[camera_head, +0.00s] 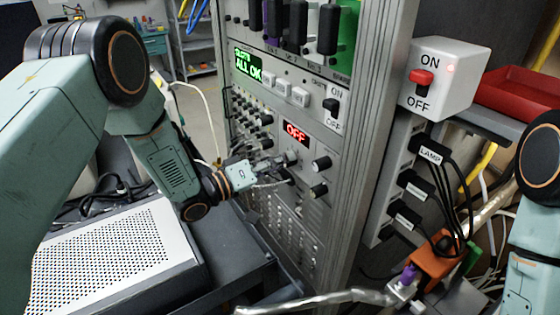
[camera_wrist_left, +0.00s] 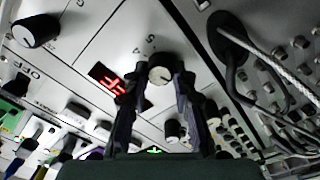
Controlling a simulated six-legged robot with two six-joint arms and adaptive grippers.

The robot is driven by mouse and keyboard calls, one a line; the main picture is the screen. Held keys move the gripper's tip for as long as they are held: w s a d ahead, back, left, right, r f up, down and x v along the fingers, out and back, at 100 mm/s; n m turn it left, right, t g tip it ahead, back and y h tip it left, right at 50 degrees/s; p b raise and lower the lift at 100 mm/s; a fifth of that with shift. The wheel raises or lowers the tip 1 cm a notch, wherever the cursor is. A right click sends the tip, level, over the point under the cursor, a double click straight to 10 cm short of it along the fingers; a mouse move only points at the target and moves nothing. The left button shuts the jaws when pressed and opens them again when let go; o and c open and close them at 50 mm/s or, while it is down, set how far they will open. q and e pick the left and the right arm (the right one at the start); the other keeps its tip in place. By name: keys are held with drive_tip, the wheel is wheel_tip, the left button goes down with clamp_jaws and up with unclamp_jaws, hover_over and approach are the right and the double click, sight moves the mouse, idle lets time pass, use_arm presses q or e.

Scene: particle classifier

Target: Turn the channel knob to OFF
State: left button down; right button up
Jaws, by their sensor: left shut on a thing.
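The channel knob (camera_wrist_left: 160,75) is small and round with a pale face and a dark pointer mark. In the wrist view it sits between the two dark fingers of my left gripper (camera_wrist_left: 161,84), which is shut on it. In the head view my left gripper (camera_head: 283,164) reaches the rack panel, and its fingers partly hide the knob. The red display (camera_head: 296,133) just above reads OFF; it also shows in the wrist view (camera_wrist_left: 105,77), partly covered by a finger. My right gripper is out of view; only part of the right arm shows.
Two black knobs (camera_head: 320,163) sit right of the gripper. Above are a green ALL OK screen (camera_head: 247,68) and an ON/OFF switch (camera_head: 331,106). A white box with a red switch (camera_head: 421,82), LAMP plugs and cables (camera_head: 432,155) stand right. A perforated box (camera_head: 110,250) lies lower left.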

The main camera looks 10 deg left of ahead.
use_arm(q)
drive_tip(key=shift+s+d+f, duration=0.25)
drive_tip(key=shift+s+f, duration=0.1)
drive_tip(key=shift+f, duration=0.15)
drive_tip(key=c, duration=1.5)
unclamp_jaws()
drive_tip(key=o, duration=0.4)
drive_tip(key=shift+w+d+r, duration=0.1)
drive_tip(key=shift+w+r, duration=0.1)
drive_tip(key=shift+r, duration=0.05)
drive_tip(key=shift+a, duration=0.25)
drive_tip(key=v, duration=1.2)
